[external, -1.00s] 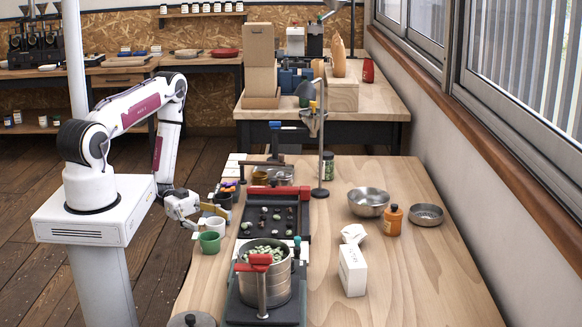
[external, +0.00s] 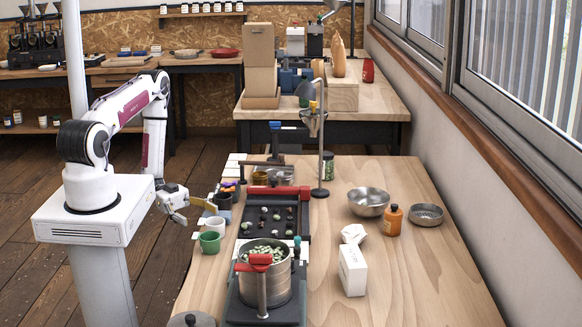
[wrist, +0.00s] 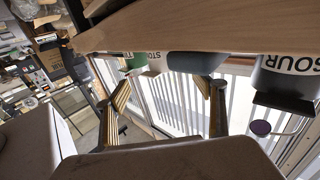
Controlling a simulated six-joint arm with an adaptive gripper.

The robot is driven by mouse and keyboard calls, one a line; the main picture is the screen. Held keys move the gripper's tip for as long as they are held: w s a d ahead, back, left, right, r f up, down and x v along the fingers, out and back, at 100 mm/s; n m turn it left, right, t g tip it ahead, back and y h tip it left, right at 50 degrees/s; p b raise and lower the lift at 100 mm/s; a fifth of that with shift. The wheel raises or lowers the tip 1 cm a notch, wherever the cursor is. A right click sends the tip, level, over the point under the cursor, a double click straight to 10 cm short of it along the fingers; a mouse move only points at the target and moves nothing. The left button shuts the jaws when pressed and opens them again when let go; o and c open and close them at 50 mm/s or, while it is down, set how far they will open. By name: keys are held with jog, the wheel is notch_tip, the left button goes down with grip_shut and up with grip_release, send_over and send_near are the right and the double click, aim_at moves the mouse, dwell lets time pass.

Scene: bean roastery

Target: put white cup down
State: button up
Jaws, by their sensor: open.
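The white cup (external: 216,225) stands upright at the table's left edge, just behind the green cup (external: 209,242) and in front of a dark cup (external: 223,201). My gripper (external: 199,213) is open and empty, off the left edge of the table, beside the white cup and apart from it. In the wrist view the picture is upside down; the two spread fingers of my gripper (wrist: 169,85) show with the white cup (wrist: 157,63), partly lettered, between and beyond them. The green cup (wrist: 136,61) is beside it.
A grey cup (wrist: 195,63) and a dark cup lettered SOUR (wrist: 287,80) also line the edge in the wrist view. A black tray of beans (external: 272,222) and a steel pot (external: 265,280) stand to the right.

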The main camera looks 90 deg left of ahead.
jog(key=shift+v, duration=1.05)
jog(key=shift+o, duration=0.8)
